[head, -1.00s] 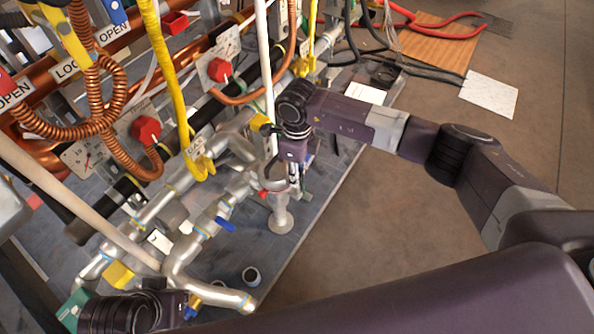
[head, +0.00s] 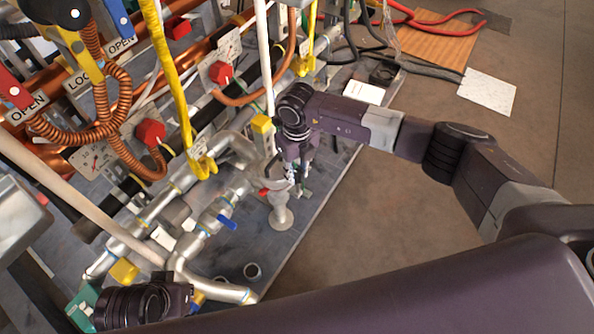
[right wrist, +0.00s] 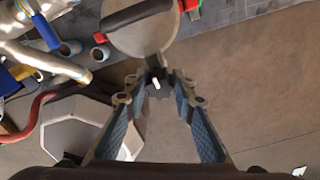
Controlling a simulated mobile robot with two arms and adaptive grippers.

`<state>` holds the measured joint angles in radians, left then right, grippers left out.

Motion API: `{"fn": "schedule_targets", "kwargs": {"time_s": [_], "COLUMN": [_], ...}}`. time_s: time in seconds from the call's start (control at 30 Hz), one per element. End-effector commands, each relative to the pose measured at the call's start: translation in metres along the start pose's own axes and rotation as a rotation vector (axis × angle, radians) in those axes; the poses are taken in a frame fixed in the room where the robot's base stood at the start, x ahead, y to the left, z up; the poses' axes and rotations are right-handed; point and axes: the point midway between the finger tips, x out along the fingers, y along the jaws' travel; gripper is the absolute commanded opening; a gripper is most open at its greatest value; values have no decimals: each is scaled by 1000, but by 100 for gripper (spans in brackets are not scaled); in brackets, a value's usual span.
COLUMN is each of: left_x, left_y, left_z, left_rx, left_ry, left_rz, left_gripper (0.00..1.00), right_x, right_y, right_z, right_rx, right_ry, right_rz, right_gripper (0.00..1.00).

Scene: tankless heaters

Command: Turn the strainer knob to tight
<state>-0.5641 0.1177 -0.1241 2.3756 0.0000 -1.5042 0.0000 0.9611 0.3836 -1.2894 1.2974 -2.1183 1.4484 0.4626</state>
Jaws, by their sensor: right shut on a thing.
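My right gripper (head: 299,172) reaches down from the right arm beside the silver pipework in the head view. In the right wrist view the right gripper (right wrist: 157,88) has its fingers closed in on a small dark part with a white mark, which I take to be the strainer knob (right wrist: 158,84). The fingers and arm hide much of it, and I cannot read its setting. A round grey disc (right wrist: 135,38) with a dark handle lies just beyond the fingertips.
Silver pipes (head: 205,225) with a blue lever (head: 227,222) run left of the right gripper. A grey round-footed stand (head: 281,216) is just below it. Red knobs (head: 150,131) and yellow hoses crowd the upper left.

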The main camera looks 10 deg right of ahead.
Motion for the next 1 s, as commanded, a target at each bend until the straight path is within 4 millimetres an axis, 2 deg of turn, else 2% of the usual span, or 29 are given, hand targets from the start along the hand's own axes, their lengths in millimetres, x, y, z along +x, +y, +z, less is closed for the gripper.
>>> {"fn": "schedule_targets", "kwargs": {"time_s": [0.4,0.43,0.57,0.87,1.0], "left_x": [2,2,2,1,1], "left_y": [0,0,0,1,1], "left_z": [0,0,0,0,0], "left_rx": [0,0,0,1,1], "left_ry": [0,0,0,0,0], "left_rz": [0,0,0,1,1], "left_gripper": [0,0,0,0,0], "right_x": [0,0,0,-1,-14], "right_y": [-1,-1,0,0,0], "right_z": [0,0,0,0,2], "right_rx": [7,7,7,6,6], "right_ry": [-1,-1,-1,-1,-5], "right_rz": [-1,-1,-1,-1,-1], "right_gripper": [0,26,40,41,41]}}
